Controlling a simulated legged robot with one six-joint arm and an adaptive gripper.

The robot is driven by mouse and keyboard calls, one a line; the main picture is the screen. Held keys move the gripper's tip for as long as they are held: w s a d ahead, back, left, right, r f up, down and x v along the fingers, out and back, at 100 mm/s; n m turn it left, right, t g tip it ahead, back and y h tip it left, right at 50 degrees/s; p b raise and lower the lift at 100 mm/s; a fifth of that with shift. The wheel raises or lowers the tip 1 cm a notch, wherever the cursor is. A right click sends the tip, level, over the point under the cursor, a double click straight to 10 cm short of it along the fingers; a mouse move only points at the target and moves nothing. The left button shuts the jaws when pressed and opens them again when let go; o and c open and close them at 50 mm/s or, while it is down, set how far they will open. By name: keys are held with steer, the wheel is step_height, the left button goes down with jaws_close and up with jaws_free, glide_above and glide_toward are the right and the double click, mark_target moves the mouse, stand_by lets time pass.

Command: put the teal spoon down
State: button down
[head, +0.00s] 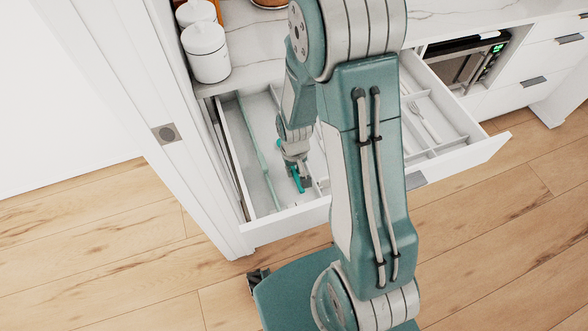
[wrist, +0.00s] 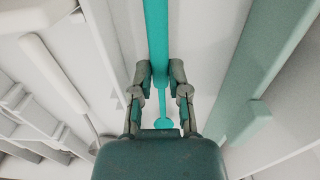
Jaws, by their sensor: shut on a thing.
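My gripper (wrist: 160,76) is shut on the teal spoon (wrist: 156,35), its two fingers on either side of it in the wrist view. The spoon's bright teal length runs up to the top edge of that view, and a thinner part shows between the fingers. In the head view my gripper (head: 297,180) points down inside the open white drawer (head: 290,221), in its left part, with a little of the bright teal spoon (head: 298,181) showing at it. My arm hides much of the drawer's middle. Whether the spoon touches the drawer floor, I cannot tell.
A white, long-handled utensil (wrist: 55,75) lies left of the spoon. A fork (head: 424,120) lies in a right compartment. White canisters (head: 207,52) stand on the counter above.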

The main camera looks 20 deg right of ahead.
steer(key=shift+f, duration=0.5)
steer(key=shift+d, duration=0.1)
steer(key=c, duration=0.6)
jaws_free()
step_height(320, 180, up, 12)
steer(key=r, duration=0.1)
step_height(320, 180, up, 11)
steer(key=t, duration=0.3)
glide_above(295, 171)
steer(key=s, duration=0.4)
steer(key=s+r+t, duration=0.1)
steer(key=s+r, duration=0.5)
steer(key=s+a+r+t, duration=0.1)
steer(key=s+r, duration=0.2)
steer(key=shift+s+t, duration=0.15)
steer(key=shift+t, duration=0.15)
